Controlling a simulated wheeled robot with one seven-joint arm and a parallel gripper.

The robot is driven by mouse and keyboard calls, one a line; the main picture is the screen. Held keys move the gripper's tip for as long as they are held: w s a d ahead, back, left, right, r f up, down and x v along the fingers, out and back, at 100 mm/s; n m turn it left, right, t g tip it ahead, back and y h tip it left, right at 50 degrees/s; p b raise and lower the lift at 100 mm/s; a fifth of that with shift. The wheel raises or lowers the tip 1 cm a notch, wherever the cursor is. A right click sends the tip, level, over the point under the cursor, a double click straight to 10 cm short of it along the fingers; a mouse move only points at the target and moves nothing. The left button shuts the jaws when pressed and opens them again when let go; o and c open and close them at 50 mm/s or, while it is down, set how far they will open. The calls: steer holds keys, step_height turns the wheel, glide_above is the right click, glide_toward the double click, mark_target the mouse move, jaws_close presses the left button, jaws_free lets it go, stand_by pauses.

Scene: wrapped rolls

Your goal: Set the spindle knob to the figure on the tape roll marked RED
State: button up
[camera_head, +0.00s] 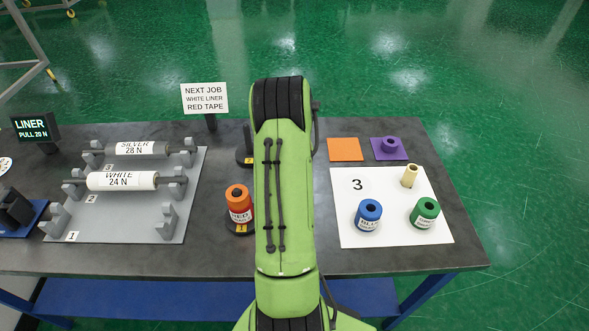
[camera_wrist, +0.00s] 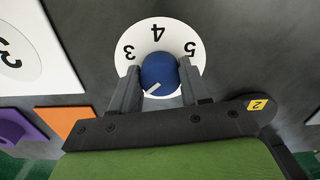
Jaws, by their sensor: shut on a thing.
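The blue spindle knob (camera_wrist: 160,73) sits on a white round dial (camera_wrist: 150,29) in the wrist view. The figures 3, 4 and 5 show upside down around the dial's far side; its near side is hidden by my gripper. A short white mark on the knob lies toward the lower left, with no figure visible there. My gripper (camera_wrist: 158,82) is shut on the knob, one finger on each side. In the head view my arm hides knob and gripper. The tape roll marked RED (camera_head: 239,204) stands upright left of my arm; the small print under RED is unreadable.
A white sheet marked 3 (camera_head: 360,210) holds blue (camera_head: 368,215), green (camera_head: 425,213) and cream (camera_head: 410,175) rolls. Orange (camera_head: 345,149) and purple (camera_head: 377,153) squares lie behind it. A grey rack (camera_head: 135,225) with WHITE and SILVER rolls stands left. A sign reads NEXT JOB, WHITE LINER, RED TAPE (camera_head: 204,98).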

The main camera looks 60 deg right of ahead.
steer(key=shift+m, duration=1.1)
steer(key=o, duration=1.1)
steer(key=shift+c, duration=0.2)
step_height(320, 180, up, 16)
steer(key=p, duration=0.3)
steer(key=shift+f, duration=0.15)
